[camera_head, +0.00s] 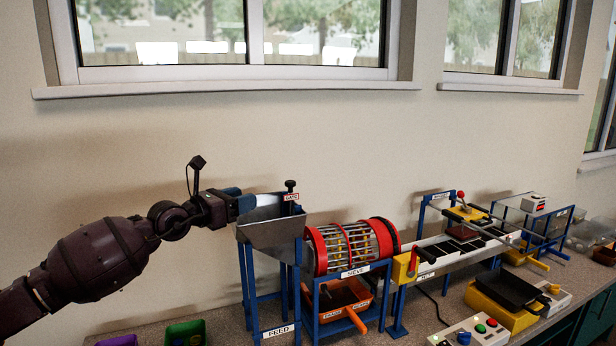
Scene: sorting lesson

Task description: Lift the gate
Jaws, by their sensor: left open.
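The gate (290,187) shows as a black knob on a short stem at the top right of the grey feed hopper (270,228). A red-and-white GATE label sits just below the knob. The hopper stands on a blue frame marked FEED. My left arm comes in from the left, and my left gripper (262,201) is open at the hopper's top, just left of the knob. I cannot tell whether a finger touches the gate or the hopper rim. My right gripper is not in view.
A red-ended sieve drum (347,246) stands right of the hopper, above an orange tray (340,300). A belt unit (450,248) with a yellow end continues right. A control box (472,334) and small bins (186,334) sit at the front. The wall is behind.

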